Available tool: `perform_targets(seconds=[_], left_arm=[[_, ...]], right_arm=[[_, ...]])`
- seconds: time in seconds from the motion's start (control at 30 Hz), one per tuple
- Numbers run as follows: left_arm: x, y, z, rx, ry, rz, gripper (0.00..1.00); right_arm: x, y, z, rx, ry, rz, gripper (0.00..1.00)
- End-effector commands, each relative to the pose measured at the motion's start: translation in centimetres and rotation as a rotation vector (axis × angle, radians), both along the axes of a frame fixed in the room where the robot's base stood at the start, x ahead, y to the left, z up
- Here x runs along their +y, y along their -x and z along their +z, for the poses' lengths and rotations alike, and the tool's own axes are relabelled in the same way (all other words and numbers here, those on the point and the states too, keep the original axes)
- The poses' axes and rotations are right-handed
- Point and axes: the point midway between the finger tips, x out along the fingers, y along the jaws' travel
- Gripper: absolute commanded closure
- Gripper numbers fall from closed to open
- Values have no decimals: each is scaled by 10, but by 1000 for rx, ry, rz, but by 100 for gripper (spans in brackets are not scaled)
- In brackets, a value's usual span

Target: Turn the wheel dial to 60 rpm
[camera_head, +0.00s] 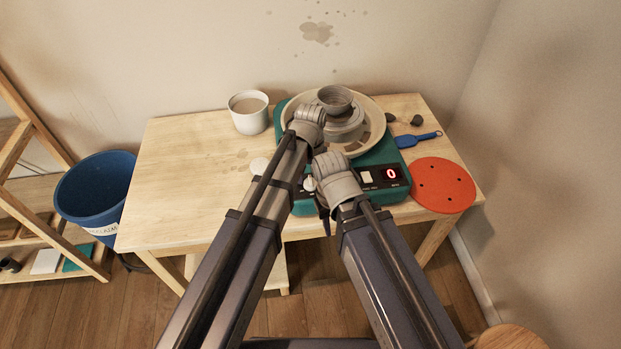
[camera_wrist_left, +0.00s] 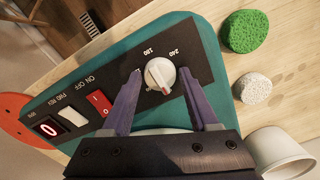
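The pottery wheel (camera_head: 394,153) has a teal body and a front panel with a red 0 on its display (camera_head: 391,174). The display also shows in the left wrist view (camera_wrist_left: 50,128). The white dial (camera_wrist_left: 160,74) has a red pointer mark; 180 and 240 are printed beside it. My left gripper (camera_wrist_left: 162,72) is open, with one finger on each side of the dial and gaps visible. In the head view its fingers are hidden behind my arms. My right gripper (camera_head: 324,204) is mostly hidden by its wrist near the panel's front edge.
A red rocker switch (camera_wrist_left: 99,102) and a white switch (camera_wrist_left: 72,117) sit beside the dial. A green sponge (camera_wrist_left: 246,31), a white sponge (camera_wrist_left: 254,88) and a cup (camera_head: 249,112) are nearby. A red bat (camera_head: 443,185) lies at right. A grey bowl (camera_head: 335,98) sits on the wheel.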

Motion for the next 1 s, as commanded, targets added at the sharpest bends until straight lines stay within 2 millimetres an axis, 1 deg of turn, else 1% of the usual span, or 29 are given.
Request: perform_targets(seconds=[0.03, 0.07, 0.5, 0.77, 1.0], left_arm=[[0, 0, 0, 0, 0, 0, 47], [0, 0, 0, 0, 0, 0, 50], [0, 0, 0, 0, 0, 0, 100], [0, 0, 0, 0, 0, -19, 100], [0, 0, 0, 0, 0, -138, 100]], right_arm=[[0, 0, 0, 0, 0, 0, 64], [0, 0, 0, 0, 0, 0, 64], [0, 0, 0, 0, 0, 0, 64], [0, 0, 0, 0, 0, 0, 64], [0, 0, 0, 0, 0, 0, 64]])
